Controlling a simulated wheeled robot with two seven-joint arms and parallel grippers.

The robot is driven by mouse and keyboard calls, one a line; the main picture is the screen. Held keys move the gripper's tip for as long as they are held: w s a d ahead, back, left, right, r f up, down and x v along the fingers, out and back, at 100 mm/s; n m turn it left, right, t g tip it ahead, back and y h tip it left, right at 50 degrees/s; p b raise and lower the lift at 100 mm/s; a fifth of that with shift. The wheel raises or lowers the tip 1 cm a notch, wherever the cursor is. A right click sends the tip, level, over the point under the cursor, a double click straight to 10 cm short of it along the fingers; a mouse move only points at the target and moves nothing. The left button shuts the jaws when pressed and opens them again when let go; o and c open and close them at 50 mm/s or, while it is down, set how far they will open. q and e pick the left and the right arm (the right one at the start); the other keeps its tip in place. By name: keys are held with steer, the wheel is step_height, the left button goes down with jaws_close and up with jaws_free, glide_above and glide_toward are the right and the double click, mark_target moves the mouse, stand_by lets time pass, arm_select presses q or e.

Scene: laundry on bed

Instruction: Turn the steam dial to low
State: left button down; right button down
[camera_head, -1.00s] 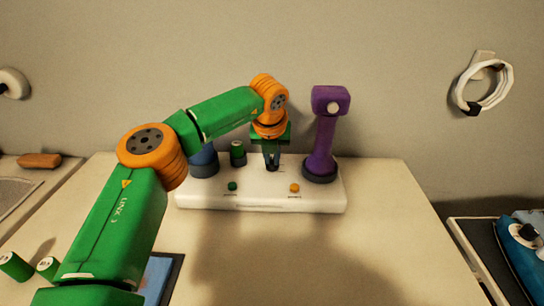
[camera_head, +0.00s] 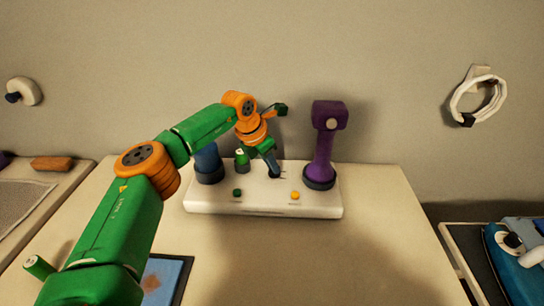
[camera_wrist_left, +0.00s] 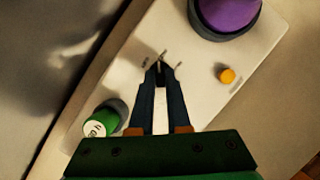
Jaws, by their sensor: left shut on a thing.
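My left gripper (camera_head: 275,174) reaches down onto the top of the white base unit (camera_head: 265,208), between a green cylinder and a purple upright handle. It also shows in the left wrist view (camera_wrist_left: 159,72), its dark fingertips close together around a small dark dial. The fingers hide most of this dial. Short dark marks show on the white surface around the fingertips; I cannot read them. The hand is tilted and twisted about the dial. My right gripper is not in view.
The purple handle (camera_head: 323,145) stands close to the right of the gripper. The green cylinder (camera_head: 241,160) and a blue cylinder (camera_head: 208,165) stand to the left. An orange button (camera_head: 295,195) and a dark green one (camera_head: 237,193) sit at the base's front. The table's right front is clear.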

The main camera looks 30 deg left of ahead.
mark_target(262, 179)
arm_select(q)
steer(key=shift+a+m+g+h+p, duration=0.1)
steer(key=shift+m+g+h+p, duration=0.2)
steer(key=shift+m+p, duration=0.65)
steer(key=shift+m, duration=0.25)
steer(key=c, duration=0.9)
jaws_free()
steer(key=b+v, duration=0.1)
steer(key=v, duration=0.6)
steer(key=shift+s+f, duration=0.1)
